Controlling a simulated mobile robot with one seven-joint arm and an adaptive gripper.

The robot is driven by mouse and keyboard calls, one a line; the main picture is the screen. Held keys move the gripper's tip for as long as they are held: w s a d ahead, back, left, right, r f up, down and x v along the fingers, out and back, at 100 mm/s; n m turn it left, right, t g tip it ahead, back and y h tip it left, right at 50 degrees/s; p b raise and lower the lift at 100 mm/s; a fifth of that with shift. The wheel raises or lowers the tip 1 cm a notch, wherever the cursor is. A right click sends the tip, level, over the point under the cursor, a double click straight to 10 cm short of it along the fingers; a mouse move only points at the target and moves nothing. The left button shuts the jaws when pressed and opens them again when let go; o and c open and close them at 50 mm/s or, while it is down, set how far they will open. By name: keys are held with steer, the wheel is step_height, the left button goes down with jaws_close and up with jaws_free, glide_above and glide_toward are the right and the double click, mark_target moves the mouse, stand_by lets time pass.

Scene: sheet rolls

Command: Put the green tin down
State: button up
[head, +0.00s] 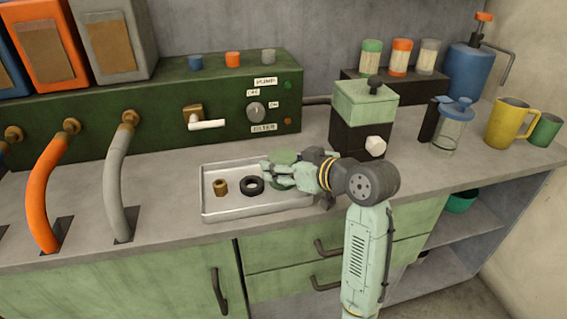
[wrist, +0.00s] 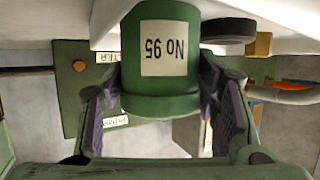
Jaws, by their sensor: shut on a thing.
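The green tin (head: 284,157) is in my gripper (head: 268,172), at the back right part of the metal tray (head: 222,212). In the wrist view the tin (wrist: 162,104) fills the middle, with a white label reading "No 95" upside down. The two dark finger pads of my gripper (wrist: 165,105) press on its sides. In the head view my fingers hide much of the tin. I cannot tell whether its base touches the tray.
A black ring (head: 252,185) and a small brass piece (head: 221,188) lie in the tray, left of my gripper. A green and black machine (head: 363,118) stands behind and right. The dark green pump panel (head: 160,130) runs behind. The tray's front left is clear.

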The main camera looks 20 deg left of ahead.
steer(key=o, duration=1.3)
